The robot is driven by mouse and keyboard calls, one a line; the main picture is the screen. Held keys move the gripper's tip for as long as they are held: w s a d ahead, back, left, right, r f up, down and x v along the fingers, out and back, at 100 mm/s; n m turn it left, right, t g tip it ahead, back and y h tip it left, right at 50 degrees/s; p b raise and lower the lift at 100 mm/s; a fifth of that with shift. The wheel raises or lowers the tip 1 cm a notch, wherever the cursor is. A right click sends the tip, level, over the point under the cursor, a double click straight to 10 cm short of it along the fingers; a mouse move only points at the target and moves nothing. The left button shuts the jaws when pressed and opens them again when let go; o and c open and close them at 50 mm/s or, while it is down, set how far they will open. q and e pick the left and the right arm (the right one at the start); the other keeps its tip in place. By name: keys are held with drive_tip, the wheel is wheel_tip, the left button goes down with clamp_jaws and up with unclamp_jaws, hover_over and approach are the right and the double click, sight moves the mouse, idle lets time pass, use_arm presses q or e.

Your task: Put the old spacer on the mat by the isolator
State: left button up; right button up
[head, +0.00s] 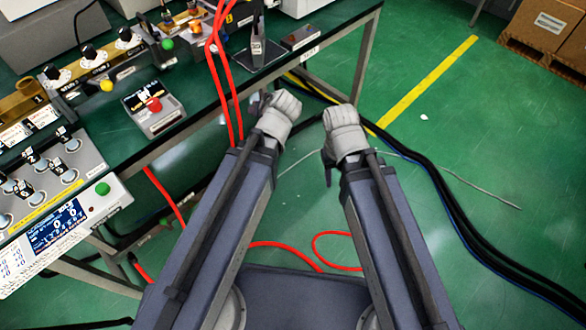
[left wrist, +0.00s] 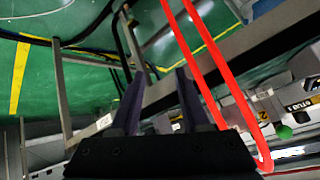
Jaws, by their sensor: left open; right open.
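A dark square mat (head: 272,56) with a pale edge lies near the bench's right end. A dark upright piece (head: 258,38) stands on it; I cannot tell what it is. I cannot pick out the old spacer or the isolator with certainty. A row of fittings with black knobs (head: 90,54) and labels runs along the bench at upper left. My left gripper (head: 276,108) is by the bench's front edge, below the mat in the picture; the left wrist view shows its two dark fingers (left wrist: 158,98) apart and empty. My right gripper (head: 344,125) is over the floor, right of the bench.
Red hoses (head: 222,80) hang over the bench edge close to my left gripper. A box with a red button (head: 153,106) and a panel with a blue display (head: 58,225) stand at left. Dark cables (head: 440,190) cross the green floor at right. A carton (head: 545,25) sits on a pallet.

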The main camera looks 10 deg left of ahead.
use_arm(q)
drive_tip(key=s+d+f+m+g+h, duration=0.2)
drive_tip(key=s+d+f+m+g, duration=0.1)
drive_tip(key=s+d, duration=0.2)
drive_tip(key=s+d+f+m+g+h, duration=0.2)
drive_tip(key=s+d, duration=0.4)
drive_tip(key=s, duration=0.4)
drive_tip(key=shift+s+d+f+m+g, duration=0.25)
drive_tip(key=shift+f+m+g, duration=0.4)
drive_tip(key=shift+g, duration=0.55)
